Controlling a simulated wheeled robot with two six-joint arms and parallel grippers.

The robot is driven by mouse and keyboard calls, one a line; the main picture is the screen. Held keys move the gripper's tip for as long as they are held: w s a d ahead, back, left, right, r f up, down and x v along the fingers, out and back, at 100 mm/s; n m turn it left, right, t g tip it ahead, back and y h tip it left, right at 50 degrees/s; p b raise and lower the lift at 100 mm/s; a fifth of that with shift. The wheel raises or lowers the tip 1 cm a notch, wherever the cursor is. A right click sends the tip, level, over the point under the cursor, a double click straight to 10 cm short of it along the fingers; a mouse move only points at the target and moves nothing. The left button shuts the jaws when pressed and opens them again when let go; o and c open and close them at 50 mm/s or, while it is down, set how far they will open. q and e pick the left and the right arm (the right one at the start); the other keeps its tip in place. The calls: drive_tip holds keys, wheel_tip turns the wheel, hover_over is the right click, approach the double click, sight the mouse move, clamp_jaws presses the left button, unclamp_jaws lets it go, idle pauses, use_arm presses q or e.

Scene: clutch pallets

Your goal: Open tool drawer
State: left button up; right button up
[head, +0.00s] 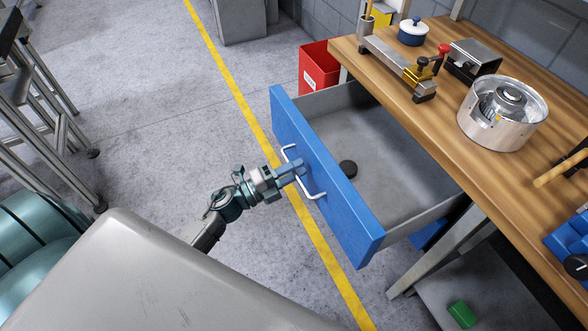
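The tool drawer (325,177) has a blue front and a grey inside, and it stands pulled well out from under the wooden workbench (440,103). A pale bar handle (313,191) is on the front. My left gripper (297,169) is at the handle, its fingers overlapping the bar's middle. The finger gap is too small to see, so I cannot tell whether it grips the bar. My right gripper is not in view.
On the bench stand a silver round housing (502,113), a blue pot (412,31) and a metal fixture (400,66). A red bin (318,68) stands behind the drawer. A green block (462,314) lies below the bench.

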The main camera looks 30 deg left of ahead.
use_arm(q)
drive_tip(key=shift+s, duration=0.1)
drive_tip(key=b+v, duration=0.2)
drive_tip(key=v, duration=0.8)
drive_tip(key=shift+s+a+b, duration=0.2)
drive_tip(key=shift+a+b, duration=0.1)
drive_tip(key=shift+b, duration=0.1)
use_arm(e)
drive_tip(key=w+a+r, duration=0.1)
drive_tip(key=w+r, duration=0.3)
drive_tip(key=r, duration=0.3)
